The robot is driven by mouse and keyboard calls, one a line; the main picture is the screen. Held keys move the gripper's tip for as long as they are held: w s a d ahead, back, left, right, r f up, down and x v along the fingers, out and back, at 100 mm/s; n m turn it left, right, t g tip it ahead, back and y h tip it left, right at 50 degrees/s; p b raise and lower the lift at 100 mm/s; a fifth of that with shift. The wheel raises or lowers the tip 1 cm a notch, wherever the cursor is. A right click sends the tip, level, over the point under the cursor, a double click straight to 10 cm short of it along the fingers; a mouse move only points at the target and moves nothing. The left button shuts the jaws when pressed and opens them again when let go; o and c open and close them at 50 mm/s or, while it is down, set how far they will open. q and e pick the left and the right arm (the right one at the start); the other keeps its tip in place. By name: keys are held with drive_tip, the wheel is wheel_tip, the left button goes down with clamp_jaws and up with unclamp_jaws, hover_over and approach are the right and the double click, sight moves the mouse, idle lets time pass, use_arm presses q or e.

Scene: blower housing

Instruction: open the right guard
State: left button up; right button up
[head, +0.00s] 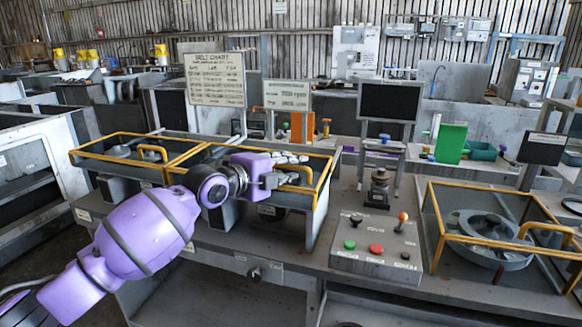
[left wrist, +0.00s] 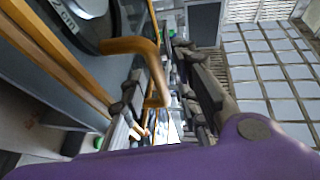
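The right guard (head: 325,186) of the left pair is a yellow-framed cover over the grey housing, lying flat and closed. Its yellow bar handle (head: 303,176) stands at the right side, partly behind my left gripper. My left gripper (head: 284,169) is at this handle, its fingers apart. In the left wrist view the bent yellow handle (left wrist: 153,70) reaches down between the two dark fingers of my left gripper (left wrist: 168,100). I cannot tell whether a finger touches it. My purple arm hides part of the guard frame. My right gripper is not in view.
The left guard (head: 108,133) is closed beside it. A separate yellow guard (head: 478,240) covers a round housing at far right. Between stand a control box (head: 377,250) with buttons, a dark knobbed device (head: 378,187) and a monitor (head: 388,101). A belt chart (head: 215,80) rises behind.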

use_arm(q)
drive_tip(key=shift+w+d, duration=0.25)
clamp_jaws()
drive_tip(key=shift+f, duration=0.1)
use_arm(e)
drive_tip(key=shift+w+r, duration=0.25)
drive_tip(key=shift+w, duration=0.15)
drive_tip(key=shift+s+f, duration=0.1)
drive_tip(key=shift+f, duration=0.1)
